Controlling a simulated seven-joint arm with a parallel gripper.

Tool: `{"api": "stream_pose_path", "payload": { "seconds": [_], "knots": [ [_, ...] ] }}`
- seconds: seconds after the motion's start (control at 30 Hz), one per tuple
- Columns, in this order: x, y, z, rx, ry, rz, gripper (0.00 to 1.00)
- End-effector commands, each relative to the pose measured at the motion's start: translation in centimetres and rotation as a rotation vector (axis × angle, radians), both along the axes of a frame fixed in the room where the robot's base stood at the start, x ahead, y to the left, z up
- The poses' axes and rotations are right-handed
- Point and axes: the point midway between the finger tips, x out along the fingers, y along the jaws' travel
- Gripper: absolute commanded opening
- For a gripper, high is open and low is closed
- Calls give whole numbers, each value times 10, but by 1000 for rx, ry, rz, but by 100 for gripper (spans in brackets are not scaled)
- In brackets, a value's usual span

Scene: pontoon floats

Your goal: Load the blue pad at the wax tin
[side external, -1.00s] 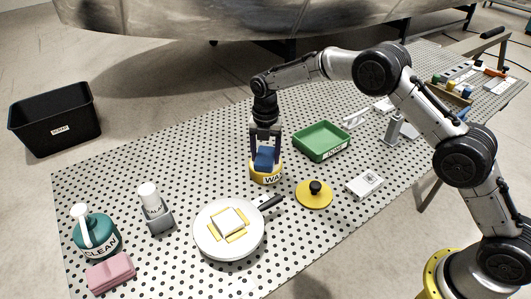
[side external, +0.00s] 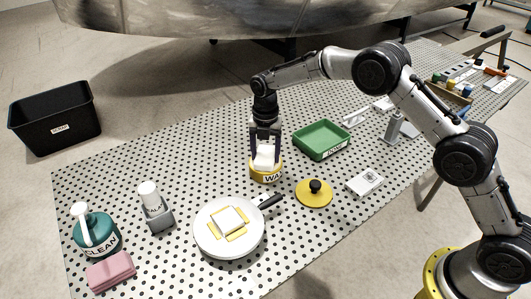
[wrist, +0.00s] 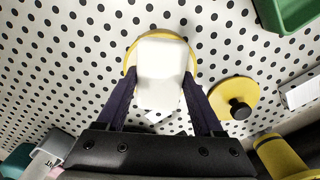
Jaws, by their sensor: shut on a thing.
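My gripper (side external: 265,155) points down over the wax tin (side external: 258,175), a yellow round tin with a partly visible "WA" label. It is shut on the pad (side external: 266,156), which now looks white, with no blue showing. The pad sits at the tin's mouth; I cannot tell how deep it is inside. In the wrist view the white pad (wrist: 162,72) lies between my two dark fingers and hides most of the tin, whose yellow rim (wrist: 130,62) shows around it. A yellow lid with a black knob (side external: 314,198) lies right of the tin.
A white pan (side external: 205,245) with a pale block and yellow strips stands in front. A green tray (side external: 322,141) is behind right. A white labelled box (side external: 365,184), teal bottle (side external: 95,235), pink sponge (side external: 111,271), grey-based white bottle (side external: 153,208) and black bin (side external: 55,120) are around.

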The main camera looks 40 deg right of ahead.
Motion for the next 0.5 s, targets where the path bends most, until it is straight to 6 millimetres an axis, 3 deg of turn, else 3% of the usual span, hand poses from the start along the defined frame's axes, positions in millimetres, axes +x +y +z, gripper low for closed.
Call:
{"api": "stream_pose_path", "payload": {
  "seconds": [0.2, 0.5],
  "knots": [
    [0, 0, -1, 0, 1, 0, 24],
    [0, 0, 21, 1, -1, 0, 24]
  ]
}}
